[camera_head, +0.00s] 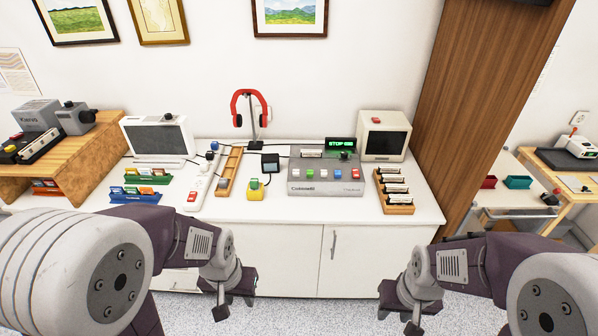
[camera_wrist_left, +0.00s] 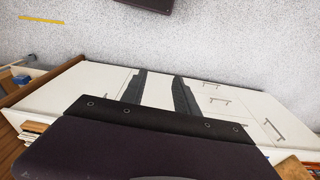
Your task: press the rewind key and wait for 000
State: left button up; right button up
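A grey tape deck (camera_head: 325,187) stands on the white counter, with a row of several coloured keys (camera_head: 325,174) on its sloping top. The key labels are too small to read, so I cannot tell which is rewind. A green-lit display (camera_head: 341,143) at its back right reads STOP, followed by digits I cannot read clearly. My left gripper (camera_head: 232,298) hangs in front of the counter, below and left of the deck, open and empty. Its two fingers stand apart in the left wrist view (camera_wrist_left: 161,90). My right gripper (camera_head: 402,308) hangs below and right of the deck, fingers apart and empty.
On the counter (camera_head: 410,216) are red headphones on a stand (camera_head: 251,112), a yellow button box (camera_head: 256,191), a white power strip (camera_head: 203,180), a cassette rack (camera_head: 394,191), a small monitor (camera_head: 384,136) and a speaker (camera_head: 158,138). A wooden panel (camera_head: 490,100) rises at right.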

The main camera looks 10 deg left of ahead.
dwell(0.4)
pick_arm(q)
grip_shut()
dwell(1.6)
